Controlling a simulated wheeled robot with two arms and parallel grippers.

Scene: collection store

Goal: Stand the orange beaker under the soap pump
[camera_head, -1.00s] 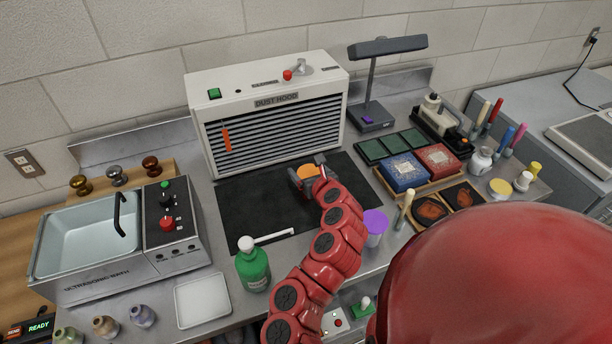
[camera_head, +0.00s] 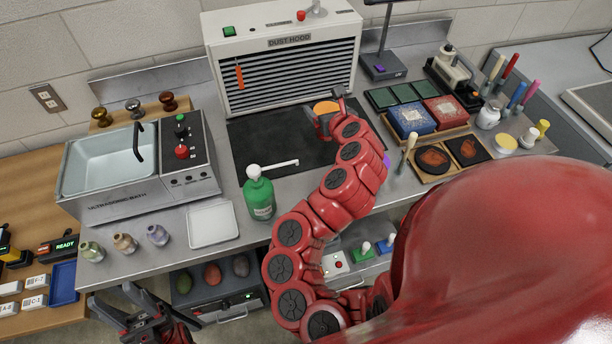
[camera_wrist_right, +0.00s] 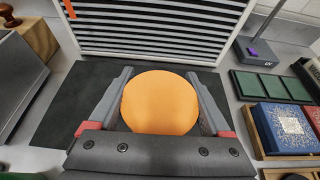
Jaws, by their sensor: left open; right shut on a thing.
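The orange beaker (camera_head: 326,107) is at the black mat in front of the dust hood; its round orange top fills the space between the fingers in the right wrist view (camera_wrist_right: 160,103). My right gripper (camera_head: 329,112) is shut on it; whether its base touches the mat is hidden. The soap pump is a green bottle (camera_head: 259,198) with a white head and a long white spout (camera_head: 282,164) reaching right over the mat's front edge. My left gripper (camera_head: 142,312) is open and empty, low in front of the counter at the lower left.
A white tray (camera_head: 212,224) lies left of the pump. The ultrasonic bath (camera_head: 130,185) stands further left, the dust hood (camera_head: 285,65) behind. A purple thing (camera_head: 387,160) is mostly hidden behind my right arm. The mat (camera_head: 265,138) is clear between pump and beaker.

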